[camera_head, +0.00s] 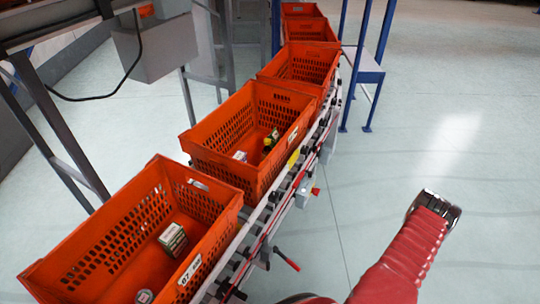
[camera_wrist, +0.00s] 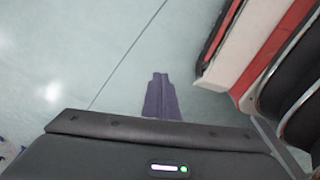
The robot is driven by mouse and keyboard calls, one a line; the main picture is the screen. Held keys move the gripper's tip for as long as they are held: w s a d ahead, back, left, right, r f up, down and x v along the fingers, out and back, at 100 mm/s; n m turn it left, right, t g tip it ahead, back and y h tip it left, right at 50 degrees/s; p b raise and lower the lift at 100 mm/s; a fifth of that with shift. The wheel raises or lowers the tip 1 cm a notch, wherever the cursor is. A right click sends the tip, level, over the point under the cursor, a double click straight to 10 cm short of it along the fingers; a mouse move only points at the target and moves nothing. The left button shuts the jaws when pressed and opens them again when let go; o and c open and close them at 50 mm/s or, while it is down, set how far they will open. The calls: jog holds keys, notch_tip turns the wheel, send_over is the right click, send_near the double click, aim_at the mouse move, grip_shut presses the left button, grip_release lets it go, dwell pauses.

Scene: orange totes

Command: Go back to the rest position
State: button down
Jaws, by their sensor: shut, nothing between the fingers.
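My gripper (camera_wrist: 160,79) shows in the wrist view as two dark fingers pressed together, pointing at bare floor. It is shut and holds nothing. In the head view my arm in its red sleeve reaches up from the bottom right, and its metal and black end (camera_head: 437,206) hangs over open floor, right of the row of totes and apart from them. The fingers cannot be made out in that view.
Several orange totes stand in a row on a conveyor (camera_head: 290,190). The nearest tote (camera_head: 60,255) holds a green and white box (camera_head: 173,239); the second tote (camera_head: 215,168) holds small items. A blue-legged stand (camera_head: 365,75) is behind. The floor at right is clear.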

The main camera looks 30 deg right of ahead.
jog(key=w+d+r+m+g+h, duration=0.1)
jog(key=w+r, duration=0.1)
jog(key=r, duration=0.8)
jog(key=w+d+r+m+g, duration=0.1)
jog(key=w+r+m+g, duration=0.1)
jog(key=r, duration=0.7)
jog(key=w+d+r+m+g+h, duration=0.1)
jog(key=w+r, duration=0.1)
jog(key=r, duration=0.8)
jog(key=w+a+r+m, duration=0.1)
jog(key=w+a+r, duration=0.2)
jog(key=a+r, duration=0.45)
jog(key=w+a+r+m, duration=0.15)
jog(key=a+r, duration=0.25)
jog(key=r, duration=0.7)
jog(key=s+a+r+n+t+y, duration=0.1)
jog(key=a+r+n+t, duration=0.3)
jog(key=a+r, duration=2.3)
jog(key=a+t, duration=0.3)
jog(key=a, duration=0.1)
jog(key=shift+a+r+n+t+y, duration=0.25)
jog(key=shift+r+n+t+y, duration=0.1)
jog(key=shift+r+t+y, duration=0.05)
